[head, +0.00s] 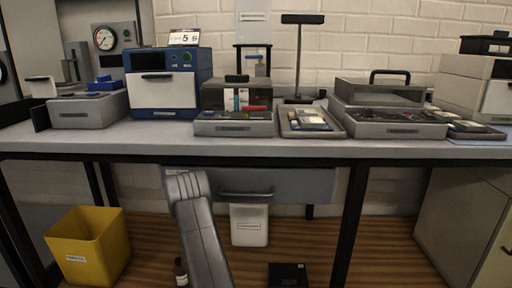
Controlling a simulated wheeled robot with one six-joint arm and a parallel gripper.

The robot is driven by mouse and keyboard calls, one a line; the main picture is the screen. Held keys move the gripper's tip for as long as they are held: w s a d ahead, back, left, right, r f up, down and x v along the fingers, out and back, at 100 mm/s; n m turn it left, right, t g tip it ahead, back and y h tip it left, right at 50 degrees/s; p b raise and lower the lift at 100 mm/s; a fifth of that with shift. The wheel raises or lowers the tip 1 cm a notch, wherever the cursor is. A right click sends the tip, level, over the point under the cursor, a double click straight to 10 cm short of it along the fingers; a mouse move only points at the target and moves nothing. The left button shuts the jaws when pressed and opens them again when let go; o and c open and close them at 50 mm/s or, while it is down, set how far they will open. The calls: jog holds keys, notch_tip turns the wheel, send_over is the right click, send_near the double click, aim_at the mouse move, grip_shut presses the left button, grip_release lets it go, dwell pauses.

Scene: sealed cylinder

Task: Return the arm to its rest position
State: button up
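A grey link of my arm rises from the bottom edge, left of the middle, in front of the workbench (290,149). Its top end is below the bench top and overlaps the front of the drawer unit under it. My gripper is outside the head view, so its fingers and anything in them are hidden.
Blue box device (168,108), clear-fronted case (233,127), tray (312,133) and lidded grey case (394,128) stand on the bench. Below are a yellow bin (88,262), white container (249,239), dark bottle (181,272) and black box (288,275). A cabinet (462,230) stands right.

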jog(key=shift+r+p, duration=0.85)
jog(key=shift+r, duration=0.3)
